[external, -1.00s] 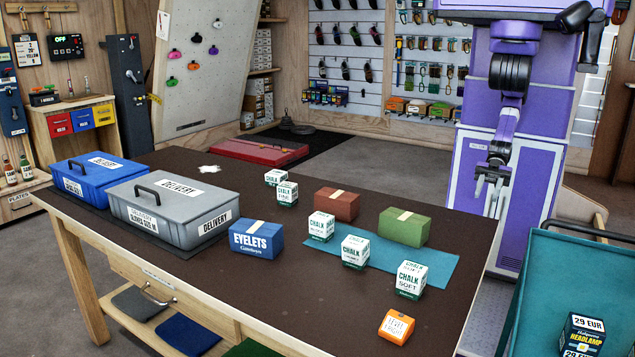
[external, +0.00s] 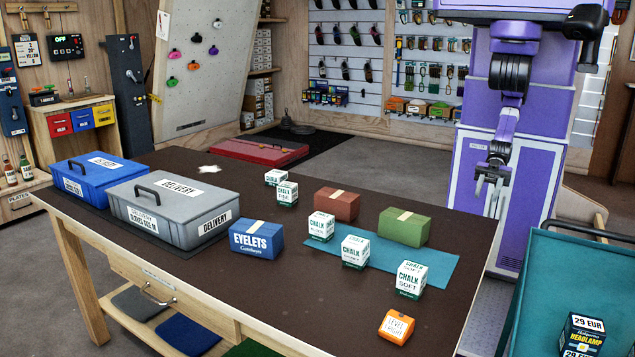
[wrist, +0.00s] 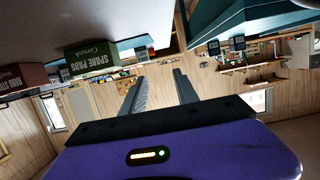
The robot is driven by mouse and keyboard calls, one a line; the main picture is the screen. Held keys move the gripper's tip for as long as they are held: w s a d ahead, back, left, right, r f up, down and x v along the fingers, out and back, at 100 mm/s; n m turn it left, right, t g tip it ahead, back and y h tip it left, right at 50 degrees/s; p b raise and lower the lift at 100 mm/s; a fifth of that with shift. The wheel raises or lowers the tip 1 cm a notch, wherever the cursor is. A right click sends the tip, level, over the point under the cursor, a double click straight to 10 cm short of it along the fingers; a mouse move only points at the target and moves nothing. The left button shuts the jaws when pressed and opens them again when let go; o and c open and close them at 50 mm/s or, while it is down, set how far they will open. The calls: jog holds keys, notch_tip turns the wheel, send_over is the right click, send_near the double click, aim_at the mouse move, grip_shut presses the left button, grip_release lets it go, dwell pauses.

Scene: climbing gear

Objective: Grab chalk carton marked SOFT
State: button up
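The chalk carton marked SOFT (external: 411,280) is a white box with green lettering. It stands upright near the front right of the dark table (external: 290,300), by the corner of a teal mat. Other chalk cartons stand farther back: one on the mat (external: 355,252), one beside the mat's left end (external: 321,227), and two at the back (external: 287,193). My gripper (external: 490,198) hangs beyond the table's right edge, apart from the carton. In the wrist view its two fingers (wrist: 158,92) are spread with nothing between them.
An orange box (external: 396,326) lies in front of the SOFT carton. Green (external: 404,232) and brown (external: 337,204) boxes and a blue EYELETS box (external: 256,240) stand nearby. Grey (external: 170,222) and blue delivery bins are at left. A teal cart (external: 590,255) stands at right.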

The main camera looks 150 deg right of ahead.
jog(key=shift+o, duration=0.4)
jog(key=o, duration=0.8)
